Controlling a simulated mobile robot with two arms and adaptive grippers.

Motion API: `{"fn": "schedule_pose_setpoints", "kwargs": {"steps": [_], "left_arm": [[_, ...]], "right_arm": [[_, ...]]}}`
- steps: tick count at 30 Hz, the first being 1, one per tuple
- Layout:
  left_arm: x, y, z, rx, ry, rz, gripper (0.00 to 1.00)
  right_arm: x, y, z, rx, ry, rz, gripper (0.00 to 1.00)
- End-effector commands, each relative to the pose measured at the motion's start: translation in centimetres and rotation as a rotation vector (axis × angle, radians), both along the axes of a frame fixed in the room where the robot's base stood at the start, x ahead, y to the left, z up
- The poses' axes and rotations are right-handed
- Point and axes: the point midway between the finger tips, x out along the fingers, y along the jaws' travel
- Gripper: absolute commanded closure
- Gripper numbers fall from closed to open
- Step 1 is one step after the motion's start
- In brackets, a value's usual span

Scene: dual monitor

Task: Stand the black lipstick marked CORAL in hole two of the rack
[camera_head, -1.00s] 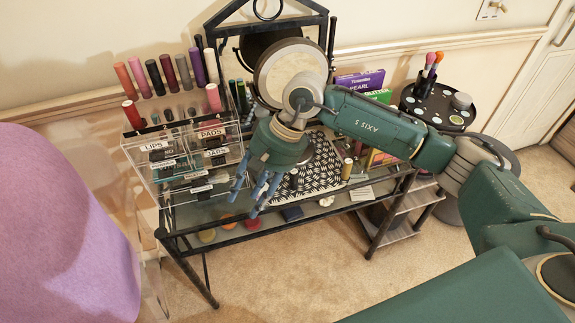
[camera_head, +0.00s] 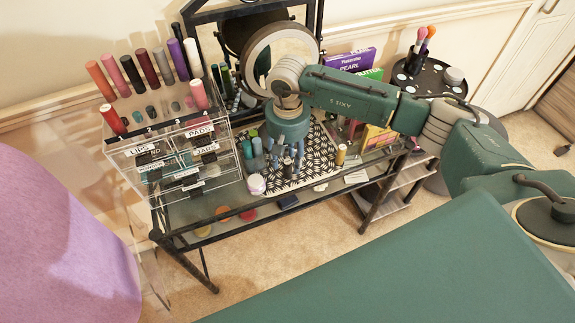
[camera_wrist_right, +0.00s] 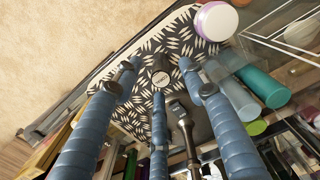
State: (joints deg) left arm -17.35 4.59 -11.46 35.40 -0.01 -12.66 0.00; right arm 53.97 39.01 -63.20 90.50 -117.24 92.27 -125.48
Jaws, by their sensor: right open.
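My right gripper (camera_head: 281,160) points down over the black-and-white patterned mat (camera_head: 315,150), its blue fingers spread. In the right wrist view, the open fingers (camera_wrist_right: 159,77) surround a black round-topped piece with a small pale label (camera_wrist_right: 160,77); its lettering is too small to read. It appears to stand upright on the mat, and I cannot tell whether any finger touches it. The clear rack (camera_head: 125,160) stands at the left of the table, with lipsticks on top. In its front row, a red one stands at the left end and a pink one at the right; the places marked 2 and 3 between them look empty.
A pink-and-white jar (camera_head: 256,184) stands at the mat's left edge, and teal cylinders (camera_wrist_right: 262,87) stand close to the fingers. A gold-brown tube (camera_head: 340,154) stands to the right. Taller lipsticks fill the rack's back row.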

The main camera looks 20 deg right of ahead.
Motion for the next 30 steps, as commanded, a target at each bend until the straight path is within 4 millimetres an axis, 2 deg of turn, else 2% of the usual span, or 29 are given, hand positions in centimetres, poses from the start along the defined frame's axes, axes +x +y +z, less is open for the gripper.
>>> {"fn": "schedule_pose_setpoints", "kwargs": {"steps": [1,5,13,19,30], "left_arm": [[1.1,-0.1,0.7,-0.003,-0.017,0.0,0.62],[2.2,-0.2,1.1,-0.004,-0.032,0.0,0.62],[0.6,-0.1,0.8,-0.001,-0.009,0.0,0.62],[-0.3,0.0,0.8,0.0,0.004,0.0,0.62],[0.1,0.0,0.8,0.0,-0.002,0.0,0.62]], "right_arm": [[-0.1,0.1,-0.6,0.002,0.005,-0.001,0.58],[0.0,0.1,-2.0,0.001,0.002,0.0,0.58],[0.1,0.1,-2.4,0.001,-0.001,0.0,0.58],[0.1,0.1,-2.4,0.001,-0.001,0.0,0.97],[0.1,0.1,-2.3,0.002,-0.001,0.0,1.0]]}}
